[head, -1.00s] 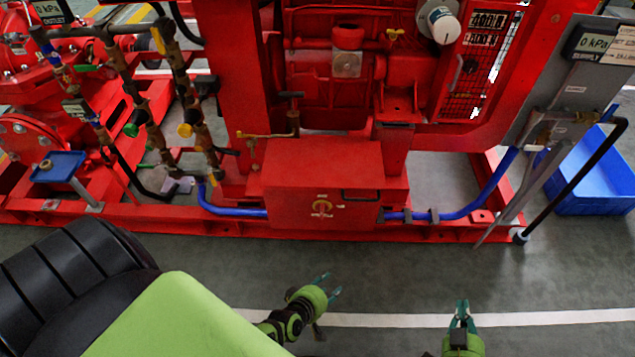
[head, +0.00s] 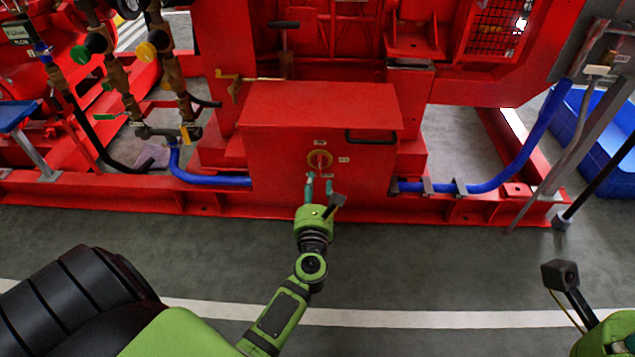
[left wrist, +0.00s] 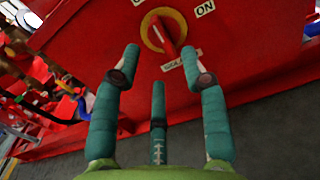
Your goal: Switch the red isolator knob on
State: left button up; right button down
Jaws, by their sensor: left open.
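The red isolator knob (head: 320,160) sits on a yellow ring on the front of a red box (head: 275,150) in the head view. In the left wrist view the knob (left wrist: 165,36) is near the top middle, its red handle slanting across the ring, with an ON label (left wrist: 205,9) at upper right. My left gripper (head: 319,186) is open and empty, its fingers just below and in front of the knob. In the left wrist view the fingertips (left wrist: 159,54) are spread either side of the knob's lower end, apparently apart from it. My right gripper's fingers are out of view.
A black handle (head: 370,136) is on the box, right of the knob. Blue hoses (head: 210,180) run along the red base frame on both sides. A blue bin (head: 600,135) stands at right. The grey floor before the frame is clear.

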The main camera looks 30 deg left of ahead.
aim_at(318, 168)
pick_arm(q)
jog(key=shift+b+x, duration=0.55)
jog(key=shift+x, duration=3)
grip_shut()
